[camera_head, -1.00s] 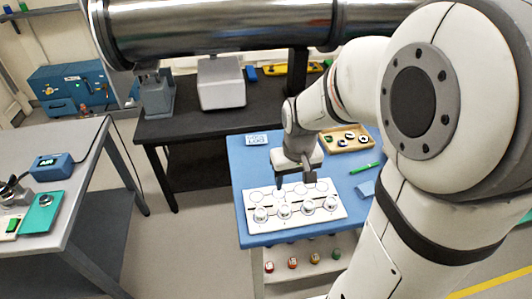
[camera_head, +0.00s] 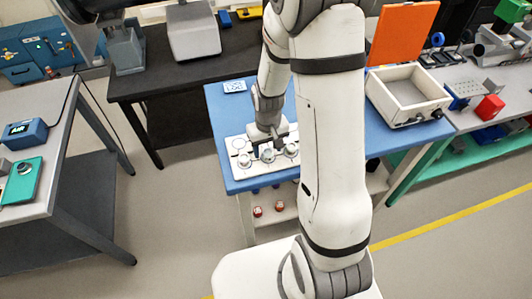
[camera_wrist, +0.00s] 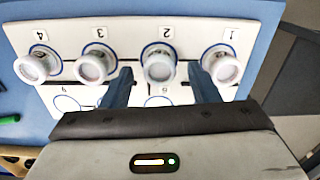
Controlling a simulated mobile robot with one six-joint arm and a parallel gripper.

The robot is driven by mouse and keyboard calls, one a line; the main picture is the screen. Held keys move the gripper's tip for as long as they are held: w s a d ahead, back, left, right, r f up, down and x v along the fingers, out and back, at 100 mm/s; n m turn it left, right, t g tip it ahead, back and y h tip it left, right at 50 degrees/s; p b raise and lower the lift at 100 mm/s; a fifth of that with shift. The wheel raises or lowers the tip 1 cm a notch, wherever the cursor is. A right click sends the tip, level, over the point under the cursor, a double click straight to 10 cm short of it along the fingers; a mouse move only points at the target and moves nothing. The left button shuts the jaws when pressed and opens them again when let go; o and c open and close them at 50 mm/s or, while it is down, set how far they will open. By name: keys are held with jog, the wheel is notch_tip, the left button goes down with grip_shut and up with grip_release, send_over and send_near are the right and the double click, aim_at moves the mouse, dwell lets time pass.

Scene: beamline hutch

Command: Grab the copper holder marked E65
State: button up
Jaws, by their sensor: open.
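A white board (camera_wrist: 130,31) with numbered circles lies on the blue tabletop; it also shows in the head view (camera_head: 237,172). Holders with pale round tops stand at spots 1 (camera_wrist: 220,66), 2 (camera_wrist: 159,64), 3 (camera_wrist: 95,66) and 4 (camera_wrist: 36,66). I see no copper colour and cannot read E65 on any of them. My gripper (camera_wrist: 160,72) is open, its blue-grey fingers on either side of the holder at spot 2, apart from it as far as I can tell. In the head view my gripper (camera_head: 266,149) is low over the board, partly hidden by my arm.
Empty circles in the near row are partly covered by my gripper. The blue table (camera_head: 218,103) carries a grey box (camera_head: 407,94) with an orange lid (camera_head: 402,32). A black table (camera_head: 147,82) and grey bench (camera_head: 47,107) stand left. Red-topped items (camera_head: 257,211) sit on the shelf below.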

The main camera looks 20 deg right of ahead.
jog(key=shift+f, duration=0.65)
jog(key=shift+c, duration=0.2)
jog(key=c, duration=1)
